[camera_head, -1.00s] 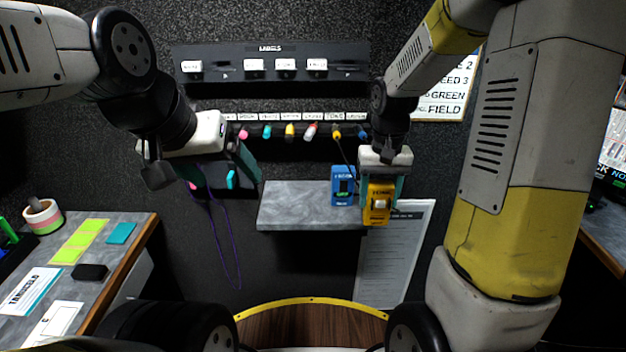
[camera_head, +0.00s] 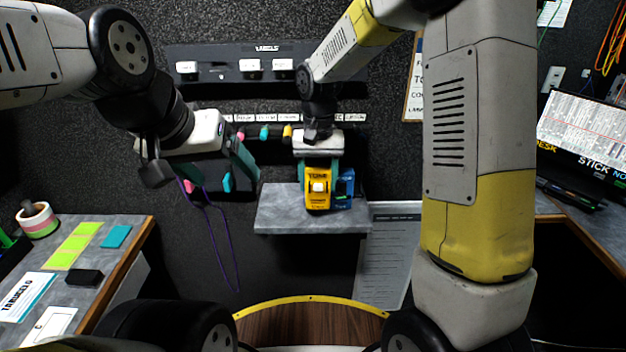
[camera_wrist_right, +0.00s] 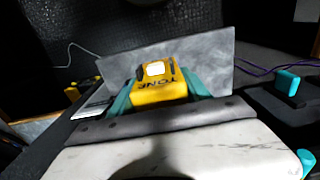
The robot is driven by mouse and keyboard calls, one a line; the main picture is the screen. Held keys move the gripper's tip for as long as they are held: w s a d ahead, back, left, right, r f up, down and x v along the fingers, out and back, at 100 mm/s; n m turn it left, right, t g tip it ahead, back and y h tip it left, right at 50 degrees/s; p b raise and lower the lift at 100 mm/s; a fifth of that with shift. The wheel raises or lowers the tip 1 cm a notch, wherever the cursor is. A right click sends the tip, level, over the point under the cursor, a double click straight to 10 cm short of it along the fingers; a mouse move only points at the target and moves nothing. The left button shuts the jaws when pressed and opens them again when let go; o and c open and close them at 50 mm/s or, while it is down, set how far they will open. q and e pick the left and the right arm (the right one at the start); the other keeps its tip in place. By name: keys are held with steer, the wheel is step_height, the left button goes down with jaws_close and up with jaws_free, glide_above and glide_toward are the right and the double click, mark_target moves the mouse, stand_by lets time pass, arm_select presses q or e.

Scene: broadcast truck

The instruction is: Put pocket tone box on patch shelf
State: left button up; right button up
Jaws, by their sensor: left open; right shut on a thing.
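The yellow pocket tone box (camera_head: 318,188) is held in my right gripper (camera_head: 318,170), between its teal fingers. It also shows in the right wrist view (camera_wrist_right: 158,84), with its TONE lettering and a white button. The box is in front of or over the grey patch shelf (camera_head: 280,218); I cannot tell whether it touches it. The shelf also shows behind the box in the right wrist view (camera_wrist_right: 205,60). My left gripper (camera_head: 205,180) is open at the left of the shelf, near a hanging purple cord.
A blue box (camera_head: 345,188) stands on the shelf just right of the tone box, partly hidden. The shelf's left part is clear. A rail of labelled coloured plugs (camera_head: 264,132) runs above. A side desk (camera_head: 140,225) is at left.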

mark_target(314, 192)
steer(key=f, duration=0.1)
steer(key=a+f, duration=0.1)
steer(key=f, duration=0.1)
steer(key=shift+w, duration=0.15)
steer(key=shift+f, duration=0.3)
steer(key=shift+f, duration=0.15)
steer(key=o, duration=1.5)
